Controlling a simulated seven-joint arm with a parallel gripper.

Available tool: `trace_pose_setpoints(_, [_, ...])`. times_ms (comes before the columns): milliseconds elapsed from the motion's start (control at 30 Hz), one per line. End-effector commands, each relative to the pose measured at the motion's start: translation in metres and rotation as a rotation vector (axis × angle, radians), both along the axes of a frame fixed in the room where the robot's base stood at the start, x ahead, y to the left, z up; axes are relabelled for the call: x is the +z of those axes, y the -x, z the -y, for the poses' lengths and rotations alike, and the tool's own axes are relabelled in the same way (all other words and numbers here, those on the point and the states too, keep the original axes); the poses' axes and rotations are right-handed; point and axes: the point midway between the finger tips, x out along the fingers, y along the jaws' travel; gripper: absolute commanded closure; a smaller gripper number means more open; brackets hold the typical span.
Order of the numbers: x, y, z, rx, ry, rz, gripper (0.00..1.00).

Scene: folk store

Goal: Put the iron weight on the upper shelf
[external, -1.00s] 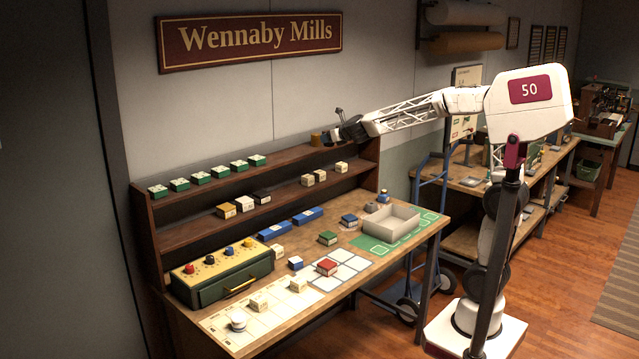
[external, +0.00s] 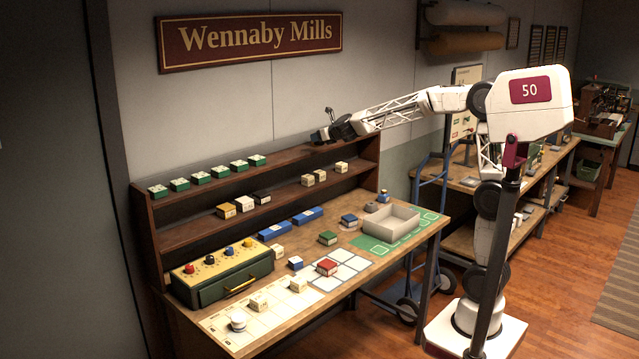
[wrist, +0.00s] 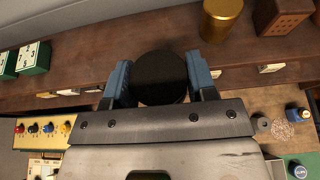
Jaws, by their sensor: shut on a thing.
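The iron weight (wrist: 160,78) is a dark, round piece between the blue fingers of my gripper (wrist: 158,68) in the wrist view. My gripper is shut on it. Behind it runs the brown upper shelf (wrist: 70,66), the top board of the rack. In the external view my gripper (external: 322,136) is over the right part of the upper shelf (external: 292,158). The weight cannot be made out there. I cannot tell whether the weight touches the board.
A brass cylinder (wrist: 221,20) and a brown block with holes (wrist: 282,15) stand right of the weight. Green boxes (external: 200,178) line the shelf's left part. The lower shelf holds small boxes (external: 308,180). A grey tray (external: 392,223) is on the bench. The board between has free room.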

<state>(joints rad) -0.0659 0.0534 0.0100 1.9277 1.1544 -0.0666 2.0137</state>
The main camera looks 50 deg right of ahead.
Motion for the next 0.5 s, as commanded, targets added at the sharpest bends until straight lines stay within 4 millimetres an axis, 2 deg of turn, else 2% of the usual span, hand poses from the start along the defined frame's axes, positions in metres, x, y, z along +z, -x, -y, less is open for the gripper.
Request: trace_pose_setpoints(500, [-0.003,-0.046,-0.002,0.0,0.001,0.002,0.95])
